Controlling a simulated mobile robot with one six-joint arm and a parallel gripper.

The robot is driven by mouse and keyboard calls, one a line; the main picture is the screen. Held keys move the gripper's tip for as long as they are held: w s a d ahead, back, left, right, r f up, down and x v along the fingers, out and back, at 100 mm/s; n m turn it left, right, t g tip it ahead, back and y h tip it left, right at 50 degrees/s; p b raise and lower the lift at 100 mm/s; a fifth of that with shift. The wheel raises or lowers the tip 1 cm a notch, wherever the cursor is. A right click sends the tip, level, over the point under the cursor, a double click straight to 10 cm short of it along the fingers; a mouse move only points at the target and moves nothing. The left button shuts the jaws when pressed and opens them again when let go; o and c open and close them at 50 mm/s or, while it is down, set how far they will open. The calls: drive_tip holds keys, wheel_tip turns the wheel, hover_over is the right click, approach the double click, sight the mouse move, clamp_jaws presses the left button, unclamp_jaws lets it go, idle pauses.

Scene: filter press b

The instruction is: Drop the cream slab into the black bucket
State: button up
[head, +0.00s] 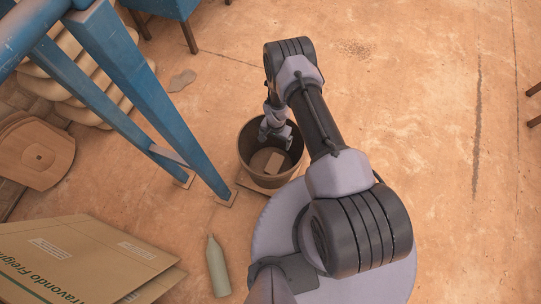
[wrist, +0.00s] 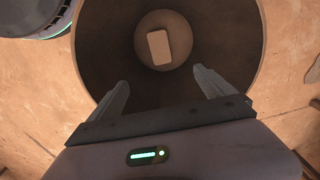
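The black bucket (head: 246,148) stands upright on the floor, dark brown in this light. It also fills the upper middle of the wrist view (wrist: 92,50). The cream slab (wrist: 158,47) lies on the bucket's bottom, apart from my fingers. In the head view the bucket holds a tan, block-like shape (head: 274,163), which looks like the same slab. My gripper (wrist: 160,90) is over the bucket's mouth with its two fingers spread wide and nothing between them. In the head view my gripper (head: 275,130) reaches into the bucket's opening, its fingertips partly hidden.
A blue steel frame (head: 120,70) stands left of the bucket, one foot close to it. A green bottle (head: 218,266) is on the floor below. Flattened cardboard (head: 85,262) lies at lower left. A small flat piece (head: 251,186) lies by the bucket. The floor at right is mostly clear.

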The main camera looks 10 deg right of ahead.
wheel_tip(320, 180, up, 17)
drive_tip(key=p, duration=0.7)
drive_tip(key=shift+r+p, duration=0.2)
drive_tip(key=shift+p, duration=0.15)
